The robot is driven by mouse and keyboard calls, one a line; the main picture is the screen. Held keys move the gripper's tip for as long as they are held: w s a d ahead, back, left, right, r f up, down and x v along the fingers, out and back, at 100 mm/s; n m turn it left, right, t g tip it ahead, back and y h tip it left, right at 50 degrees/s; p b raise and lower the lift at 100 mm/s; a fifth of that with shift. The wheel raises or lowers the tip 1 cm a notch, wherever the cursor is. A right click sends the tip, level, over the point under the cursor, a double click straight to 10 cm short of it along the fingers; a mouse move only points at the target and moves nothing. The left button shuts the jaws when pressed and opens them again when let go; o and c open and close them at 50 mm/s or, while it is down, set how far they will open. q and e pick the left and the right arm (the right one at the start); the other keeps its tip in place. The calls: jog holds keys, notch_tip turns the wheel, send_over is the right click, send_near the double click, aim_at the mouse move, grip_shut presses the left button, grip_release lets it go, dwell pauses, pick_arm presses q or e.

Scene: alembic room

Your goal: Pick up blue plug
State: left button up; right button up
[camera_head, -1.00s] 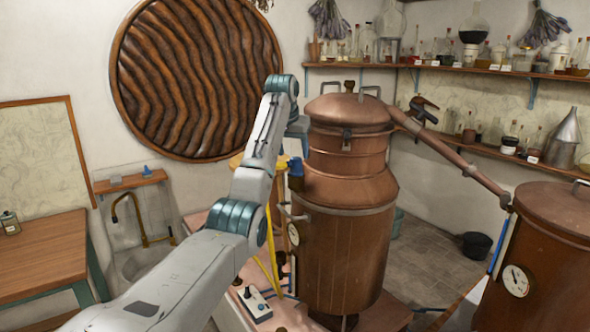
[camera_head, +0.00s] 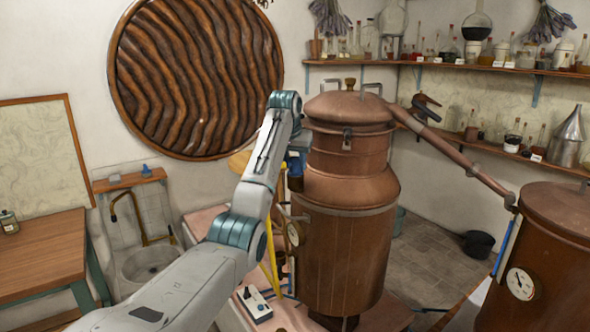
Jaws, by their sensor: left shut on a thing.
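My left arm comes in from the left, and its gripper (camera_head: 297,167) points down beside the left side of the large copper still. It is shut on a dark blue piece, which I take to be the blue plug (camera_head: 295,183). The plug is small and partly hidden, and its lower end is dark. The fingertips are hard to make out. I cannot tell whether the plug touches the still or the pink bench below. My right gripper is not in view.
The copper still (camera_head: 345,230) stands close to the right of my left gripper. A yellow stand (camera_head: 270,245), a dial gauge (camera_head: 293,234) and a control box (camera_head: 255,304) are nearby. A copper pipe (camera_head: 460,160) runs to a second vessel (camera_head: 550,260). A sink (camera_head: 150,262) is at left.

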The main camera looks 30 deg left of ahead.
pick_arm(q)
jog(key=shift+a, duration=0.1)
jog(key=shift+r+b, duration=0.5)
jog(key=shift+r, duration=0.25)
notch_tip(320, 180, up, 8)
jog(key=b, duration=0.2)
jog(key=shift+f+b, duration=0.25)
jog(key=shift+b, duration=0.1)
jog(key=shift+r, duration=0.55)
